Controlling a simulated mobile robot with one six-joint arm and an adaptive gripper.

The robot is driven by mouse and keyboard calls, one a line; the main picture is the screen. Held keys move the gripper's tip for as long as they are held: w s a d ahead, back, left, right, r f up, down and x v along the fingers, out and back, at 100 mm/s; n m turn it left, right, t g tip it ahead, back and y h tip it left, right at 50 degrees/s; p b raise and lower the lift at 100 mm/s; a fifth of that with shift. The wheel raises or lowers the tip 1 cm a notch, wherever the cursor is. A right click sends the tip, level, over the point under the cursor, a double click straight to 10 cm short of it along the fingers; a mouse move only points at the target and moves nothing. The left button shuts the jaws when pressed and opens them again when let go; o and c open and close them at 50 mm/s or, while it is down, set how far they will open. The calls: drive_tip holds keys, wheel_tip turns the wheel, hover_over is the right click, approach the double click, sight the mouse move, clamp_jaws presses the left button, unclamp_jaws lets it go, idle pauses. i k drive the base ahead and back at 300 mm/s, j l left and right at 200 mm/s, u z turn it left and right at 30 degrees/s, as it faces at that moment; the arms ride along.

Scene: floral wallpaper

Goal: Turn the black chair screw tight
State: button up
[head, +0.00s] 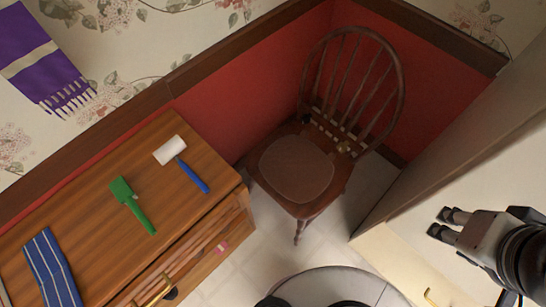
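A dark brown wooden chair (299,168) with a spindle back stands in the corner by the red wall panel, its seat toward me. My gripper (441,223) is at the right, well apart from the chair. Its two dark fingertips point left with a gap between them, and nothing is held.
A wooden dresser (85,215) at the left bears a white roller with blue handle (183,162), a green brush (133,205) and a striped blue cloth (52,267). A pale cabinet (480,150) stands right of the chair. Some tiled floor (255,245) is clear before the chair.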

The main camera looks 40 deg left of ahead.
sight(305, 118)
drive_tip(key=l+u, duration=0.1)
drive_tip(key=u, duration=0.3)
drive_tip(key=k+u, duration=0.1)
drive_tip(key=u, duration=0.35)
drive_tip(key=l+u, duration=0.1)
drive_tip(key=u, duration=0.3)
drive_tip(key=k+u, duration=0.15)
drive_tip(key=u, duration=0.3)
drive_tip(key=k+z, duration=0.1)
drive_tip(key=z, duration=0.6)
